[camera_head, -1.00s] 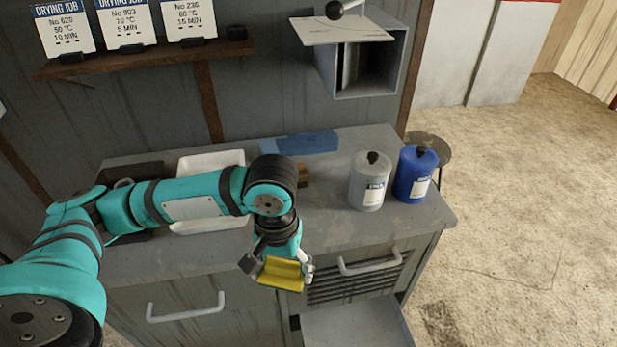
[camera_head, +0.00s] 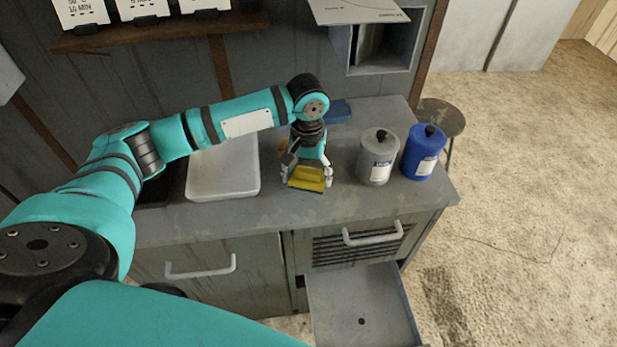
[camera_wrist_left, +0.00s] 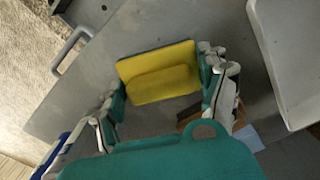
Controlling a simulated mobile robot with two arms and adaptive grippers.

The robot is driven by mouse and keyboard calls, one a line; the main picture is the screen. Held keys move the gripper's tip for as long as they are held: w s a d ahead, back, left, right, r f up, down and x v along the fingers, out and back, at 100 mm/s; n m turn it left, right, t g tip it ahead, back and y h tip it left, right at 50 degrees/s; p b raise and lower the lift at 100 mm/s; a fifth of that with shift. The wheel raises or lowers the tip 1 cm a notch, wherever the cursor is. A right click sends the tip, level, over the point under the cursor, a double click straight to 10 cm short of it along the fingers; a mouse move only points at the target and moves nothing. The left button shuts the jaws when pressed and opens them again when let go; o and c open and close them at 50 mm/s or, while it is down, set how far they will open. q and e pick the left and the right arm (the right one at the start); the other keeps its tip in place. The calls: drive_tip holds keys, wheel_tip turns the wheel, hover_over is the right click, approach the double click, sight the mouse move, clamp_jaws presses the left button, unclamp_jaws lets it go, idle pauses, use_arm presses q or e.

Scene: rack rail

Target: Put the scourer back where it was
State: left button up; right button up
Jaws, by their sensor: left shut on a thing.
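My left gripper (camera_head: 307,176) is shut on the scourer (camera_head: 306,181), a yellow block with a thin dark green edge. The gripper points down and holds the scourer over the grey counter top, near its front middle. The scourer also shows in the left wrist view (camera_wrist_left: 158,72), lying across between the two fingers. I cannot tell whether it touches the counter or hangs just above it. My right gripper is not in view.
A white tray (camera_head: 223,193) lies left of the gripper. A grey canister (camera_head: 377,158) and a blue canister (camera_head: 422,155) stand to the right. A blue cloth (camera_head: 339,111) and a partly hidden brown object lie behind. An open drawer (camera_head: 362,300) juts out below the counter.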

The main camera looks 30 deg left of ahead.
sight(309, 181)
use_arm(q)
drive_tip(key=shift+w+a, duration=0.1)
drive_tip(key=shift+w, duration=0.2)
drive_tip(key=shift+f+p, duration=0.5)
drive_tip(key=shift+f, duration=1.3)
drive_tip(key=shift+f, duration=0.1)
drive_tip(key=o, duration=1.1)
wheel_tip(309, 181, up, 12)
drive_tip(key=shift+r+b, duration=0.15)
drive_tip(key=shift+b, duration=0.85)
drive_tip(key=shift+s, duration=0.1)
